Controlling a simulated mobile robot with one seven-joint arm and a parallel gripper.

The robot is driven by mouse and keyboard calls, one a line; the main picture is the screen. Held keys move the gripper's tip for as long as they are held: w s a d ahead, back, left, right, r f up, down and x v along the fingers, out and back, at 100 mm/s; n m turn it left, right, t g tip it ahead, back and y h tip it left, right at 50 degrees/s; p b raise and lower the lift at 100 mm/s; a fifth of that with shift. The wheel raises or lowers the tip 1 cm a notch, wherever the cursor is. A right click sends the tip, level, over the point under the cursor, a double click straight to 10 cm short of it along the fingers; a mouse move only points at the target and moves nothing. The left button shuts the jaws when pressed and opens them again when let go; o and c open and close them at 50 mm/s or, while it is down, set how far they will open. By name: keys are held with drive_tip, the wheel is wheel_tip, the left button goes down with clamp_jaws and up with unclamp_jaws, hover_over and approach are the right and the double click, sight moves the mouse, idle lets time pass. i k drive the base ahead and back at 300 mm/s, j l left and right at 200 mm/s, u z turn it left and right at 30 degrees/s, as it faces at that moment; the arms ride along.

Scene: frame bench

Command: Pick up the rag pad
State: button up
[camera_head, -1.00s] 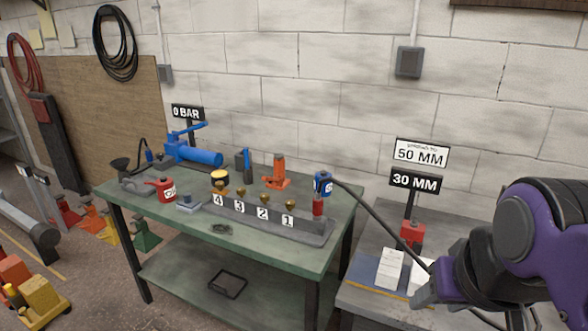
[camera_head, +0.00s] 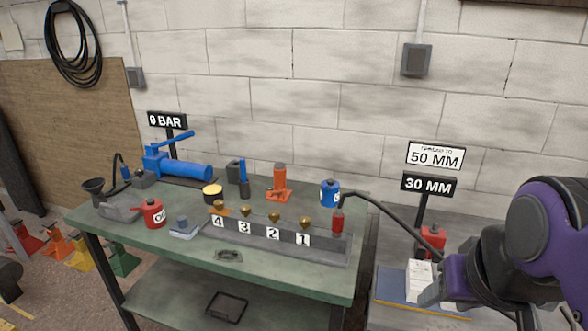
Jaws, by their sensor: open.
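A small pale blue-grey pad with a darker block on top (camera_head: 184,231), which looks like the rag pad, lies flat on the green bench (camera_head: 140,243), left of the numbered rail. A small dark grey-green flat piece (camera_head: 228,255) lies near the bench's front edge; I cannot tell what it is. My gripper (camera_head: 430,294) is at the lower right, over the side table, well to the right of the pad. It is open, and its fingertips are small and partly hidden by its purple body.
The numbered rail (camera_head: 268,238) with brass knobs stands right of the pad. A red oil can (camera_head: 153,213), blue pump (camera_head: 178,164), orange jack (camera_head: 279,184) and blue cylinder (camera_head: 330,192) surround it. A black hose (camera_head: 385,212) runs toward the side table (camera_head: 400,317).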

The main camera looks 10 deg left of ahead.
sight(182, 229)
drive_tip(key=i+j, duration=0.1)
drive_tip(key=j, duration=0.55)
drive_tip(key=i+j+z, duration=0.15)
drive_tip(key=j, duration=0.45)
drive_tip(key=i+j, duration=0.1)
drive_tip(key=j, duration=0.55)
drive_tip(key=i+j+z, duration=0.1)
drive_tip(key=j, duration=0.55)
